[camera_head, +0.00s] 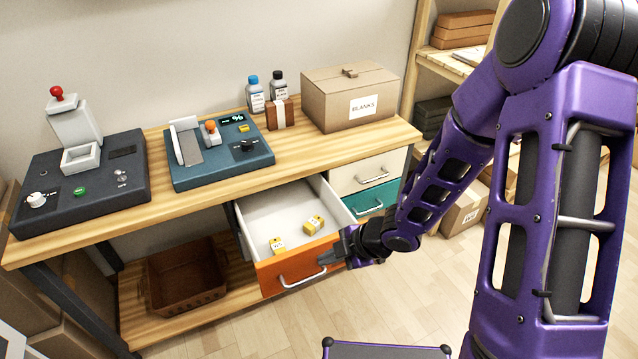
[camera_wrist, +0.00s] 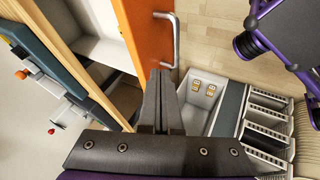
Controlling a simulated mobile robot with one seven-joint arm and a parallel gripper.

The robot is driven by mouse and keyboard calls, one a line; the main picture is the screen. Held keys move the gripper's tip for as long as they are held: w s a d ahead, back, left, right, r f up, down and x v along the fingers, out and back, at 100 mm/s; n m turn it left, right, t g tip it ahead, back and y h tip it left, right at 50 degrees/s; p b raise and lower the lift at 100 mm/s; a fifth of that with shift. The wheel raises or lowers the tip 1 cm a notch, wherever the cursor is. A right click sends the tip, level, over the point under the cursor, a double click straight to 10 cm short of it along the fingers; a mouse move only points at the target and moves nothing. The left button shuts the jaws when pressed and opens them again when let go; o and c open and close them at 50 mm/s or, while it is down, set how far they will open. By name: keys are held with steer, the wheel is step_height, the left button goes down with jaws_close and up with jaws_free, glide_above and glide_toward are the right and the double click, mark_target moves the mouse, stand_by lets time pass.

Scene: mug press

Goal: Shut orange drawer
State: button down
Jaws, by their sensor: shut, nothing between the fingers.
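The orange drawer (camera_head: 300,268) is pulled well out under the worktop, with its white inside showing. Its front carries a silver handle (camera_head: 303,277). Two small yellow boxes lie in it: one near the front left (camera_head: 277,244) and one further right (camera_head: 314,224). My gripper (camera_head: 328,257) is shut and empty, at the right part of the orange front, right of the handle. In the wrist view, the fingertips (camera_wrist: 162,73) are at the orange front (camera_wrist: 148,35), beside the end of the handle (camera_wrist: 172,42). I cannot tell whether they touch it.
A white drawer (camera_head: 368,173) and a teal drawer (camera_head: 368,202) sit shut to the right. The wooden worktop (camera_head: 300,148) above holds two dark machines, bottles and a cardboard box (camera_head: 350,95). A brown bin (camera_head: 185,278) stands on the lower shelf.

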steer(key=b, duration=0.4)
glide_toward(294, 275)
steer(key=x, duration=0.4)
steer(key=shift+w+a+f, duration=0.1)
steer(key=shift+a+f, duration=0.05)
